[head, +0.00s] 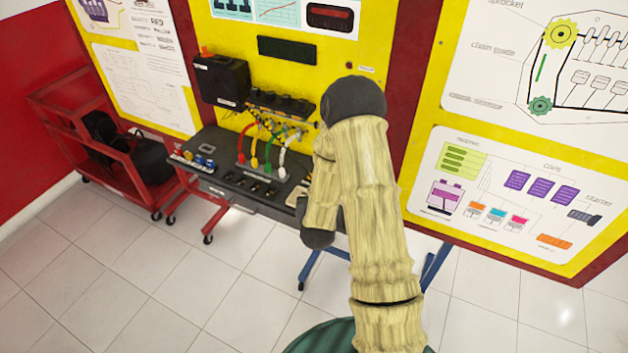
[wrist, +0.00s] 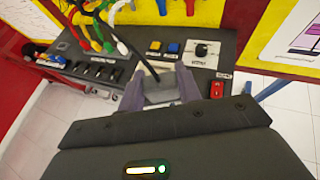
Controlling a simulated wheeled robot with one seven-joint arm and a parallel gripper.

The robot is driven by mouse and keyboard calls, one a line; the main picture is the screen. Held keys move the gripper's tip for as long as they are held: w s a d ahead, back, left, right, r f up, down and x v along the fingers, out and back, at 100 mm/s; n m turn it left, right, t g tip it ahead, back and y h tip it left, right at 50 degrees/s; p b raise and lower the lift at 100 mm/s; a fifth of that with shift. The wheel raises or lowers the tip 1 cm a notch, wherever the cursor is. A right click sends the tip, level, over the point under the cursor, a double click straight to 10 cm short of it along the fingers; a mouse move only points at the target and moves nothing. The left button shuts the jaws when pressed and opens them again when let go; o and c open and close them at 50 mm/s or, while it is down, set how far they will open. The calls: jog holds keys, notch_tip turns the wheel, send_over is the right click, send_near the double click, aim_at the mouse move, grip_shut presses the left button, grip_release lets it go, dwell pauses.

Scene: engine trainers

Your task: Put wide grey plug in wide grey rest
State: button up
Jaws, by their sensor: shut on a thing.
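My gripper (wrist: 160,75) is in the wrist view, over the front part of the dark bench panel. Its two fingers are shut on a grey block between them, which I take for the wide grey plug (wrist: 162,93). A dark cable runs from the plug up and left towards the board. In the head view my arm covers most of the gripper and the plug. I cannot make out the wide grey rest with certainty; several dark slots (wrist: 97,72) lie in the panel left of my gripper.
Red, green and white cables (head: 262,150) hang onto the bench panel (head: 222,178). Blue and yellow buttons (wrist: 173,48), a black knob (wrist: 202,50) and a red switch (wrist: 217,89) stand beyond and right of my gripper. A red cart (head: 110,165) stands at the left.

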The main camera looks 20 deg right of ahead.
jog(key=s+a+f+n+y+b, duration=0.1)
jog(key=s+a+f+n+y, duration=0.1)
jog(key=f, duration=0.5)
jog(key=s+a+f+n+y+b, duration=0.1)
jog(key=s+f+n+y, duration=0.1)
jog(key=f, duration=0.5)
jog(key=shift+t, duration=0.4)
jog(key=a, duration=0.1)
jog(key=w+a+r+b, duration=0.2)
jog(key=a, duration=0.1)
jog(key=shift+r, duration=0.15)
